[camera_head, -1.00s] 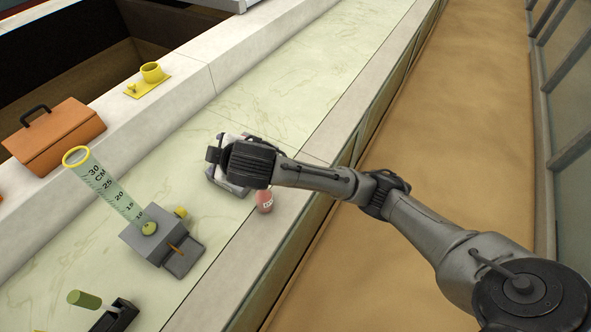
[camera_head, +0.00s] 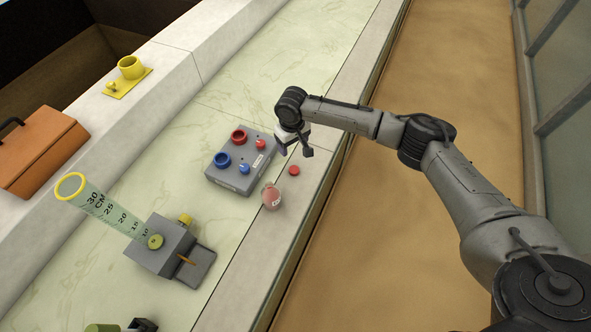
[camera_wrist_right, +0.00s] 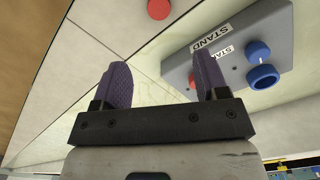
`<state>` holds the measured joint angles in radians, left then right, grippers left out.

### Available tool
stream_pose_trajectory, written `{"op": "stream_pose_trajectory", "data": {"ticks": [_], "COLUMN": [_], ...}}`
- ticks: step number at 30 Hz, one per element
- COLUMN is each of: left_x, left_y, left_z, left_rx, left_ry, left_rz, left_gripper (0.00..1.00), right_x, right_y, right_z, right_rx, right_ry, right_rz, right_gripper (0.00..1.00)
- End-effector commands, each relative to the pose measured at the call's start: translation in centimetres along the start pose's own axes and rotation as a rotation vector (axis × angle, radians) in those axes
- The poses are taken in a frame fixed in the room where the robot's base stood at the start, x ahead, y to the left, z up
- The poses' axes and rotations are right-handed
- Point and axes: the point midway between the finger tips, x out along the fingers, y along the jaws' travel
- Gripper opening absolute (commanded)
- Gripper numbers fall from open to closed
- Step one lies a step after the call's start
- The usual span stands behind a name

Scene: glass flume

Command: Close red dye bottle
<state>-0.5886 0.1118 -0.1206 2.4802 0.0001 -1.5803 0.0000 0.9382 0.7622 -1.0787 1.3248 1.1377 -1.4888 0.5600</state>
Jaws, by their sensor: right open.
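The red dye bottle (camera_head: 271,197) is a small pinkish, see-through bottle with a white label. It stands on the pale counter in front of the grey stand, with no cap visible on it. A round red piece that looks like its cap (camera_head: 294,170) lies on the counter, apart from the bottle, to its upper right. The cap also shows at the top of the right wrist view (camera_wrist_right: 158,9). My right gripper (camera_head: 295,151) is above the counter just beyond the cap, open and empty, its purple-padded fingers apart (camera_wrist_right: 162,78). My left gripper is not in view.
The grey stand (camera_head: 214,180) has red and blue rings and small red and blue knobs. An orange toolbox (camera_head: 40,155) and yellow holder (camera_head: 127,82) sit on the ledge.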

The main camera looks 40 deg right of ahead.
Motion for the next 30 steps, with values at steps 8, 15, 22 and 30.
{"op": "stream_pose_trajectory", "data": {"ticks": [8, 15, 22, 30], "left_x": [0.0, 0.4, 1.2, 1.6], "left_y": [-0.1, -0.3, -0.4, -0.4], "left_z": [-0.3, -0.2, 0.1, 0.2], "left_rx": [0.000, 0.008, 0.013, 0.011], "left_ry": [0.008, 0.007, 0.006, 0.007], "left_rz": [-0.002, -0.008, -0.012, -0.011], "left_gripper": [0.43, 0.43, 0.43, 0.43], "right_x": [-0.1, 1.6, 5.5, 8.3], "right_y": [-0.1, -0.1, -0.1, -0.1], "right_z": [0.0, 0.0, 0.0, -0.1], "right_rx": [0.007, 0.005, 0.005, 0.004], "right_ry": [0.002, 0.000, 0.001, 0.002], "right_rz": [0.000, 0.001, 0.001, 0.000], "right_gripper": [0.67, 0.67, 0.67, 0.67]}}
